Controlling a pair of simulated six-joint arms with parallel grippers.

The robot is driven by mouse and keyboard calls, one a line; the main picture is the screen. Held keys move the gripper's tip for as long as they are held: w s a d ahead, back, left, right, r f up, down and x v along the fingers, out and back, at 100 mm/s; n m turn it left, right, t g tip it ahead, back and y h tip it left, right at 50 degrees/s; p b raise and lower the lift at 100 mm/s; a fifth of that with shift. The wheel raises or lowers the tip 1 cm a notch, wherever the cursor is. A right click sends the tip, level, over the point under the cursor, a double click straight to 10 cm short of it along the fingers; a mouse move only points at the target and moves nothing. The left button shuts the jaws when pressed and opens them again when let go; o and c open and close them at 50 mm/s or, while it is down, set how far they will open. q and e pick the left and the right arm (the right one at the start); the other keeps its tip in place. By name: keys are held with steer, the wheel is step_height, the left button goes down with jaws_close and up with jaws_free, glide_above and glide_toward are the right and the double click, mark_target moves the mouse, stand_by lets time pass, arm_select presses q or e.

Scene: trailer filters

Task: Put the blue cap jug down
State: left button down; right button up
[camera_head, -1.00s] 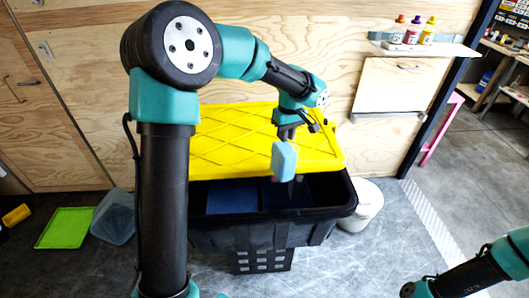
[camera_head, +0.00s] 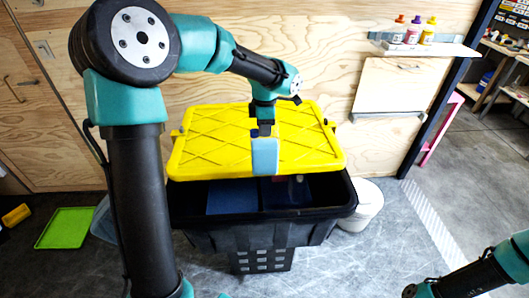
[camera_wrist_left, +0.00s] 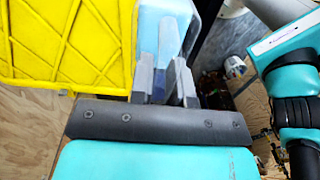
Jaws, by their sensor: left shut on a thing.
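The light-blue jug (camera_head: 265,160) hangs roughly upright from my left gripper (camera_head: 265,130) in the head view. It shows in front of the yellow lid's front edge, above the black tote's opening. In the left wrist view, the fingers of the left gripper (camera_wrist_left: 164,82) are shut on a narrow dark blue part, seemingly the cap, with the pale blue jug body (camera_wrist_left: 165,24) beyond them. The fingers partly hide the cap, and the jug's underside cannot be seen. My right arm shows at the lower right of the head view, but its gripper does not.
The black tote (camera_head: 320,222) holds blue items, and its yellow lid (camera_head: 215,150) covers the back. A white bucket (camera_head: 368,205) stands at its right. Several capped bottles stand on a wall shelf (camera_head: 440,49). A green tray (camera_head: 66,228) lies on the floor at left.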

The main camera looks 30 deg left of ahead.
arm_select(q)
steer(key=shift+w+a, duration=0.1)
stand_by(0.3)
steer(key=w+a+f, duration=0.1)
steer(key=w+a, duration=0.6)
steer(key=w, duration=0.4)
steer(key=shift+w, duration=0.4)
steer(key=shift+a+f, duration=0.1)
steer(key=shift+a, duration=0.05)
steer(key=shift+w+a+f, duration=0.15)
steer(key=shift+w+f, duration=0.1)
steer(key=shift+f, duration=0.3)
steer(key=shift+w+a+f, duration=0.15)
steer(key=shift+w+f, duration=0.15)
steer(key=shift+f, duration=0.25)
steer(key=shift+w+a+f, duration=0.15)
steer(key=shift+w+f, duration=0.1)
steer(key=shift+f, duration=0.45)
steer(key=c, duration=1.1)
jaws_free()
